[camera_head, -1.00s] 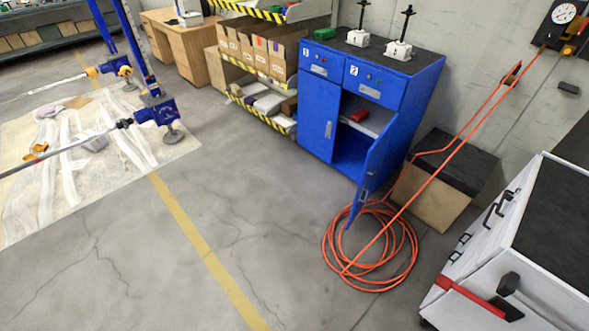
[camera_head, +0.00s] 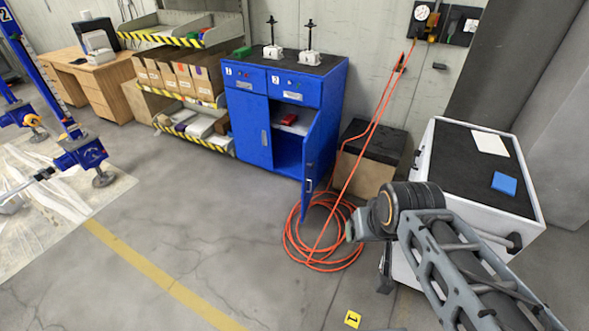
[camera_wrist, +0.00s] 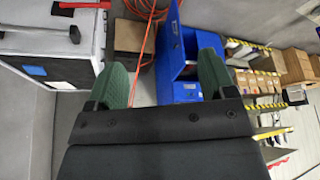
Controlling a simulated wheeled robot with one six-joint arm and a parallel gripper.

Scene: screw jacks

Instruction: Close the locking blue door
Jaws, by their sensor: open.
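The blue cabinet (camera_head: 245,105) stands against the back wall, with two drawers on top and two doors below. Its right door (camera_head: 320,145) is swung wide open toward me, with a handle near its free edge. The left door (camera_head: 255,133) is shut. A red item (camera_head: 289,119) lies on the inner shelf. My arm reaches in from the lower right, its end short of the open door; the fingers are not clear there. In the wrist view my gripper (camera_wrist: 163,75) has its green fingers spread and empty, with the cabinet (camera_wrist: 203,48) beyond them.
An orange hose (camera_head: 325,262) lies coiled on the floor by the open door and runs up to the wall. A black-topped box (camera_head: 372,145) stands right of the cabinet. A white workbench (camera_head: 525,208) is at right.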

